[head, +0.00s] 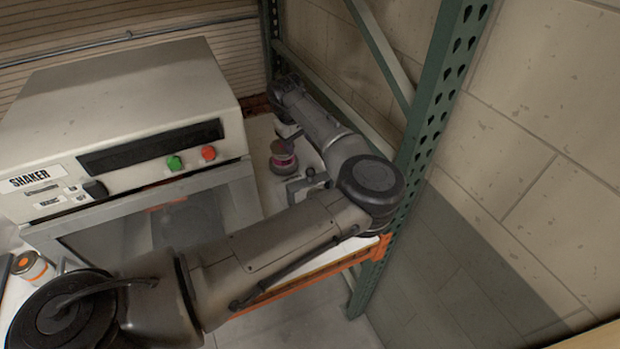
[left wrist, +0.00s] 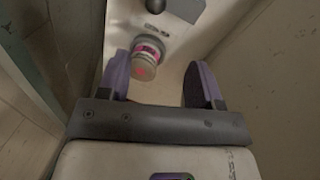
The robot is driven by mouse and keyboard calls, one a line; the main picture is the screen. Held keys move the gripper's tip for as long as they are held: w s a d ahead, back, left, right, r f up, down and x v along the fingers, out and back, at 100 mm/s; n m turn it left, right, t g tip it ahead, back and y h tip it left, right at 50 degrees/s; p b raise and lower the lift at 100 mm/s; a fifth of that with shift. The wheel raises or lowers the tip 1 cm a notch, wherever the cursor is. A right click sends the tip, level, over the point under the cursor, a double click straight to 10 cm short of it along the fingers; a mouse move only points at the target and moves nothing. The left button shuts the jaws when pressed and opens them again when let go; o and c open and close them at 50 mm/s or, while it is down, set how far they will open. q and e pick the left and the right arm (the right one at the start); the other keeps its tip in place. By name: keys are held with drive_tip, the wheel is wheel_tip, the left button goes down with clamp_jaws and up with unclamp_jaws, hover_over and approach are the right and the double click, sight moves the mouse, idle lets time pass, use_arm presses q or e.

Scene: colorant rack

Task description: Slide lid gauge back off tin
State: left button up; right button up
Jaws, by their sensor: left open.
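The tin (head: 283,160), with a pink band, stands on the white shelf right of the shaker. A darker, wider ring shows at its foot. In the left wrist view the tin (left wrist: 148,53) has a pink band and a grey-brown round top with a pink mark. I cannot make out the lid gauge as a separate piece. My left gripper (head: 287,133) reaches in at the tin from behind; its fingers are small there. In the left wrist view its purple fingers (left wrist: 158,70) are apart, with the tin between them, nearer the left finger. My right gripper is not in view.
A grey bracket-like fixture (head: 307,185) stands in front of the tin. The shaker (head: 120,120) is on the left. A green rack post (head: 436,90) and block wall (head: 550,120) bound the right. An orange-labelled can (head: 32,268) is at lower left.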

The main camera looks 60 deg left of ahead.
sight(309, 169)
use_arm(q)
drive_tip(key=w+f, duration=0.1)
drive_tip(key=f, duration=0.3)
drive_tip(key=w+f, duration=0.1)
drive_tip(key=f, duration=0.4)
drive_tip(key=w+f, duration=0.1)
drive_tip(key=f, duration=0.3)
drive_tip(key=shift+w+d+f, duration=0.25)
drive_tip(key=shift+c, duration=0.2)
clamp_jaws()
